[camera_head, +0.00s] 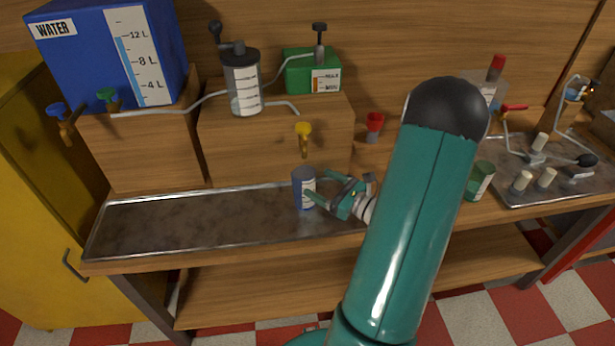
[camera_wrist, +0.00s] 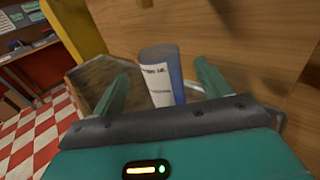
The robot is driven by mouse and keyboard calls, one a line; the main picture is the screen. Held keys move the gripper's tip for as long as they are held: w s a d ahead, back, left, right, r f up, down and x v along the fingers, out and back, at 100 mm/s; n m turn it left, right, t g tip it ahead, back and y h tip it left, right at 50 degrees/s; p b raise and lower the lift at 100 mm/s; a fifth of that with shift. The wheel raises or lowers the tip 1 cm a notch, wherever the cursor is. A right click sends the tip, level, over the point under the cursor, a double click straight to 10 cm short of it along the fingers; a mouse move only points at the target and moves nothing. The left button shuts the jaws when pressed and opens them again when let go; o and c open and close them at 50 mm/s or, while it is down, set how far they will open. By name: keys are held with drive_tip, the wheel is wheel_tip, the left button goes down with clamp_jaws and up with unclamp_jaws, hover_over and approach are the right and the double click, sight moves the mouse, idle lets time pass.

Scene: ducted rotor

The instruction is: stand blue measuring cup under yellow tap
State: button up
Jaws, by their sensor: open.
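The blue measuring cup (camera_head: 303,188) with a white scale label stands upright in the metal tray (camera_head: 150,225), near its right part. The yellow tap (camera_head: 303,138) sticks out of the wooden box front right above the cup, with a gap between them. My gripper (camera_head: 320,185) is open at the right of the cup. In the wrist view the cup (camera_wrist: 160,75) shows between my two spread fingers, with space visible on both sides. The cup's lower part is hidden behind my gripper there.
A blue water tank (camera_head: 90,50) with blue and green taps stands at the left. A clear cylinder with a crank (camera_head: 243,85) and a green box (camera_head: 312,75) sit on the wooden box. The tray's left is clear.

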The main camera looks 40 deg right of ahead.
drive_tip(key=s, duration=0.3)
drive_tip(key=shift+s+d, duration=0.3)
drive_tip(key=shift+s, duration=0.1)
